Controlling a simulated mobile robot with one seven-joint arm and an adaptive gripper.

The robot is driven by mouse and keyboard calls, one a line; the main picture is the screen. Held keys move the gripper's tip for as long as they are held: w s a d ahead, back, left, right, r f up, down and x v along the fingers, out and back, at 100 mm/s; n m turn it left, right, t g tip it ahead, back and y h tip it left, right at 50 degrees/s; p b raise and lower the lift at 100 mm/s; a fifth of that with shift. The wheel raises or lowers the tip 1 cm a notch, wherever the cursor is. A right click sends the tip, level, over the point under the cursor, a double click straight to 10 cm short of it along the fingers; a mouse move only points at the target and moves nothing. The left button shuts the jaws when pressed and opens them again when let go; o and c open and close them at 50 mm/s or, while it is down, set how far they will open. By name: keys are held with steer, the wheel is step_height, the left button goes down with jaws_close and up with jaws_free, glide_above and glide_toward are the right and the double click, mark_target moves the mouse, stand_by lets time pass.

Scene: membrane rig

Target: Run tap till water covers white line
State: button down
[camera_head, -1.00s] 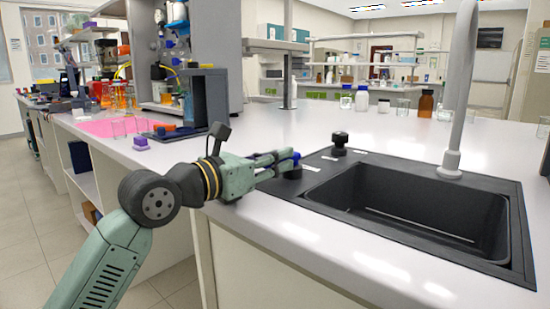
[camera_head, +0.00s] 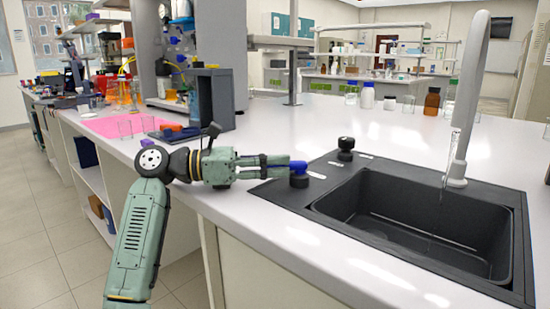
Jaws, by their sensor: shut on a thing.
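My gripper (camera_head: 289,166) is shut on the blue tap knob (camera_head: 299,167), which sits on a round black base on the sink's left rim. The grey tap spout (camera_head: 466,110) rises behind the sink and curves over at the top of the picture. A thin clear water stream (camera_head: 443,185) falls below the spout into the black sink (camera_head: 340,212). I cannot make out a water level in the basin. I cannot pick out the white line; the only white marks I see near the tap are small labels on the rim (camera_head: 317,175).
A second black knob (camera_head: 346,148) stands on the rim behind the blue one. A brown bottle (camera_head: 432,101) and a blue-capped bottle (camera_head: 367,95) stand at the back. A dark upright box (camera_head: 213,98) and a pink mat (camera_head: 112,126) are at left. The counter's middle is clear.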

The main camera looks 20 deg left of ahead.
steer(key=shift+w, duration=0.1)
stand_by(0.3)
steer(key=c, duration=1.4)
jaws_free()
steer(key=shift+c, duration=0.2)
steer(key=v, duration=1.2)
steer(key=shift+w+a, duration=0.1)
steer(key=shift+c, duration=0.6)
